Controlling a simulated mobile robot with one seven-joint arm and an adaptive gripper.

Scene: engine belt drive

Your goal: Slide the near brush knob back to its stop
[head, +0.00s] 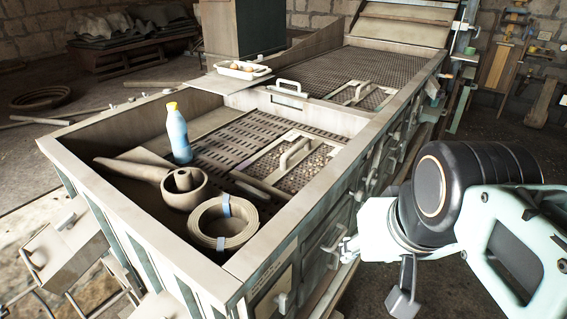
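The long wooden and metal machine (130,205) runs from the front left to the back right in the head view. Small pale knobs and handles sit along its right side. One pale knob (283,302) is on the near right side, low by the front corner. I cannot tell which fitting is the near brush knob. My arm comes in from the right, and its end, with my gripper (372,268), is beside the machine's right side. The fingers are not clear enough to show whether they are open or shut, or touching anything.
A white tray (243,70) sits on the rim behind. Floor shows at the right.

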